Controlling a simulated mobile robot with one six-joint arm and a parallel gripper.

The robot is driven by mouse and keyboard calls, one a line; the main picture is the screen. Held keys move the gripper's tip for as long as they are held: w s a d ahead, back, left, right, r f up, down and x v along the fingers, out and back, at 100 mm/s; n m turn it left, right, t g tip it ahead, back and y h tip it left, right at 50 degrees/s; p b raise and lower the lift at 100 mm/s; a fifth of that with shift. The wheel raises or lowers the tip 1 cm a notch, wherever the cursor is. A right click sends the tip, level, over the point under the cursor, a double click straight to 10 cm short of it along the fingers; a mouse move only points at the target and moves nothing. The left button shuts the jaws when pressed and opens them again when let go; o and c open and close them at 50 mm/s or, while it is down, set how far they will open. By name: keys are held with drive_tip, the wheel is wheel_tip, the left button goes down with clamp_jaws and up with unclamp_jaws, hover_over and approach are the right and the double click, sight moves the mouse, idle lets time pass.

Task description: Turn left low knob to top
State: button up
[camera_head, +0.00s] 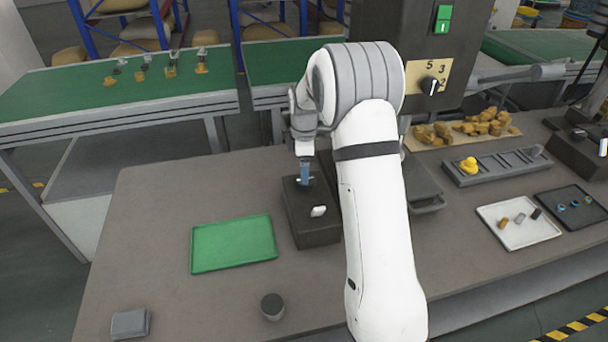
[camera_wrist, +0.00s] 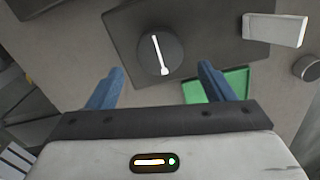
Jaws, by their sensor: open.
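A low dark box (camera_head: 312,232) stands on the table just left of my arm. It also shows in the wrist view (camera_wrist: 205,20). On it is a round dark knob (camera_wrist: 172,45) with a white pointer line, slightly slanted, its thicker end toward my gripper in the wrist view. A white lever-like piece (camera_head: 318,211) sits on the same box and shows at upper right in the wrist view (camera_wrist: 275,29). My gripper (camera_wrist: 160,80) is open and empty, its blue fingers apart, with the knob ahead between them. In the head view my gripper (camera_head: 305,178) is over the box's far end and mostly hides the knob.
A green tray (camera_head: 233,245) lies left of the box, with a dark cylinder (camera_head: 272,307) and grey block (camera_head: 131,323) nearer the front. An upright panel with a numbered dial (camera_head: 430,86) stands behind my arm. The table's left part is mostly clear.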

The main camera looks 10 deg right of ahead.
drive_tip(key=shift+f+p, duration=0.35)
drive_tip(key=shift+f, duration=1.9)
drive_tip(key=shift+c, duration=0.2)
drive_tip(key=c, duration=0.9)
